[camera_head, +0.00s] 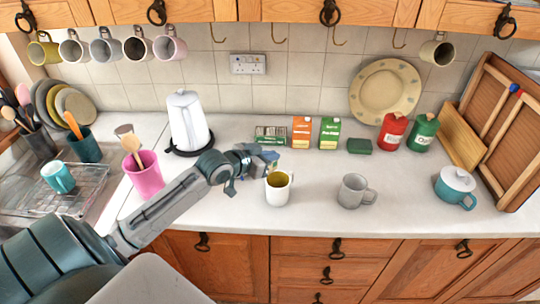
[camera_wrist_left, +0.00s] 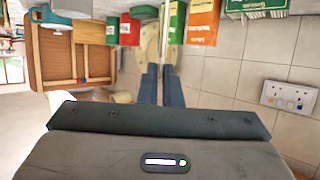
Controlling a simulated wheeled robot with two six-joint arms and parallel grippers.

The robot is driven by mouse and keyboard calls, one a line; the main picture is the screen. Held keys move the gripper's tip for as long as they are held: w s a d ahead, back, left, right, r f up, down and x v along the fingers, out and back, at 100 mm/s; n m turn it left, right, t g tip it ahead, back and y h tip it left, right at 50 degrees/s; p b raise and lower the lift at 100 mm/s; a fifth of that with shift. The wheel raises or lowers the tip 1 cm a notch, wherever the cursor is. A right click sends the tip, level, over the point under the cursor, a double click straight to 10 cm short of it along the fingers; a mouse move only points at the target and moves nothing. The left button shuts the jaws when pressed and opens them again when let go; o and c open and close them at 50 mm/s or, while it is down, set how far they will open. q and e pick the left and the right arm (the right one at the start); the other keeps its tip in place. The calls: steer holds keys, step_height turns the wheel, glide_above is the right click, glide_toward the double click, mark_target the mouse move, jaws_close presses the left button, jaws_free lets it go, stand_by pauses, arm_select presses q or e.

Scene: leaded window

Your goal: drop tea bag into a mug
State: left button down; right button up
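My left gripper (camera_head: 270,160) reaches in from the left, just above and behind the white mug with a yellow inside (camera_head: 278,190). Its blue fingers (camera_wrist_left: 161,82) are close together in the left wrist view, with a narrow pale strip between them. I cannot tell whether that strip is a tea bag or background. No tea bag shows clearly. A grey mug (camera_head: 356,190) stands to the right. Tea boxes, one orange (camera_head: 302,132) and one green (camera_head: 329,133), stand by the wall, behind the gripper. My right gripper is out of view.
A white kettle (camera_head: 188,122) and a pink utensil pot (camera_head: 144,175) stand on the left. A plate (camera_head: 385,90) leans at the wall. The counter between the mugs is clear.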

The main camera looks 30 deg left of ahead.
arm_select(q)
steer(key=c, duration=1.5)
jaws_free()
steer(key=shift+s+r, duration=0.1)
steer(key=shift+c, duration=0.2)
steer(key=shift+s+a, duration=0.15)
steer(key=shift+s, duration=0.15)
steer(key=p+v, duration=0.3)
steer(key=v, duration=0.7)
steer(key=shift+p, duration=0.4)
steer(key=shift+s, duration=0.1)
